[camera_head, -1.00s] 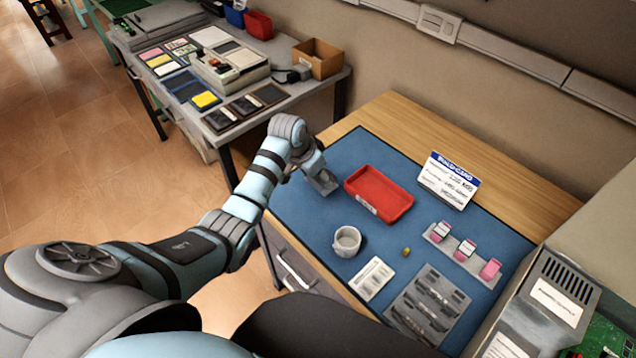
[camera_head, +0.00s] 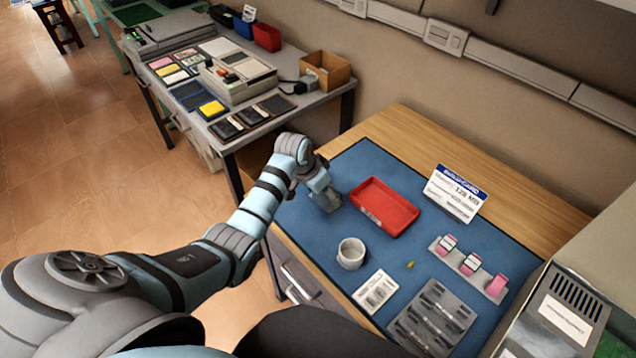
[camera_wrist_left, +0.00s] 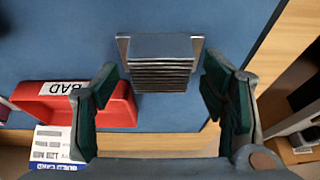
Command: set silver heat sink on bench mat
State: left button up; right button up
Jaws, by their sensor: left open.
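The silver heat sink (camera_wrist_left: 160,65), a finned metal block with two upright side plates, rests on the blue bench mat (camera_wrist_left: 50,45) in the left wrist view. My left gripper (camera_wrist_left: 160,85) is open, its green-padded fingers spread either side of the heat sink's near end, with clear gaps. In the head view, my left gripper (camera_head: 326,198) is low over the left part of the blue mat (camera_head: 310,235), left of the red tray. There the gripper largely hides the heat sink. My right gripper is not in view.
The red tray (camera_head: 374,217), labelled BAD in the wrist view, is close beside. A cluttered grey table stands behind left.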

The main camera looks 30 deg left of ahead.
pick_arm(q)
jog(key=p+v, duration=0.2)
jog(key=v, duration=0.9)
jog(key=shift+r+p, duration=0.2)
jog(key=shift+p, duration=0.2)
jog(key=shift+s, duration=0.1)
